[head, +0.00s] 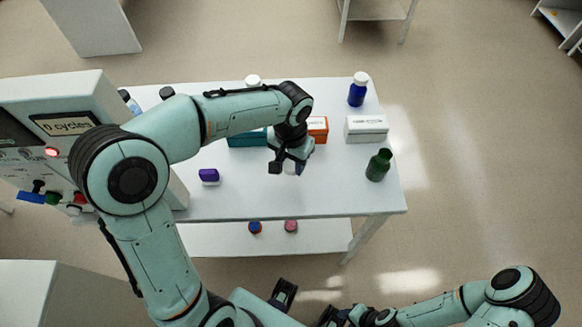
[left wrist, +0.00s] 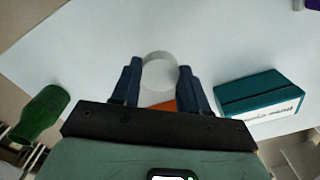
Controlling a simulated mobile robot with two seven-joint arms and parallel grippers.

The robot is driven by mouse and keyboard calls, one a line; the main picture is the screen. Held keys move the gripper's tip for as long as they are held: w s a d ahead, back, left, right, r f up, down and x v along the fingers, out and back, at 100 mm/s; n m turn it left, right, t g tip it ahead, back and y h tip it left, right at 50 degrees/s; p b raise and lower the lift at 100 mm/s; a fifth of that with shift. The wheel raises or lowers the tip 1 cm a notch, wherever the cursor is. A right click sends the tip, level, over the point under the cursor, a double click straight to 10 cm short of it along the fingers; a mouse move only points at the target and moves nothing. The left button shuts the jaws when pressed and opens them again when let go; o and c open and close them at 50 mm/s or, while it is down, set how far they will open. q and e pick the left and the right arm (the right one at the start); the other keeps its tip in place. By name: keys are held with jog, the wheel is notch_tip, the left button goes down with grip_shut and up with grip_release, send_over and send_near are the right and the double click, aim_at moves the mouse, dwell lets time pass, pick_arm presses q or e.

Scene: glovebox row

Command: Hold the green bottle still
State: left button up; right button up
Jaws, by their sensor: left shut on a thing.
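The green bottle (head: 378,165) stands upright near the right edge of the white table (head: 240,205), clear of my grippers. It also shows at the left of the left wrist view (left wrist: 42,115). My left gripper (head: 289,168) is over the middle of the table, to the left of the bottle. Its fingers (left wrist: 158,84) are shut on a pale round thing (left wrist: 160,72), mostly hidden in the head view. My right gripper (head: 318,312) is low at the bottom edge of the head view, off the table; its jaw opening is unclear.
A white box (head: 366,129) and a blue bottle (head: 358,90) stand behind the green bottle. An orange box (head: 318,128) and a teal box (head: 247,139) are near my left gripper. A purple item (head: 209,175) lies left. The front table strip is clear.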

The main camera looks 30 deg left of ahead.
aim_at(291, 165)
pick_arm(q)
notch_tip(291, 165, up, 15)
jog(key=p, duration=0.2)
pick_arm(e)
jog(key=r, duration=0.1)
jog(key=w+r, duration=0.1)
jog(key=shift+w+r, duration=0.15)
jog(key=shift+r, duration=0.25)
pick_arm(q)
jog(key=shift+f, duration=0.15)
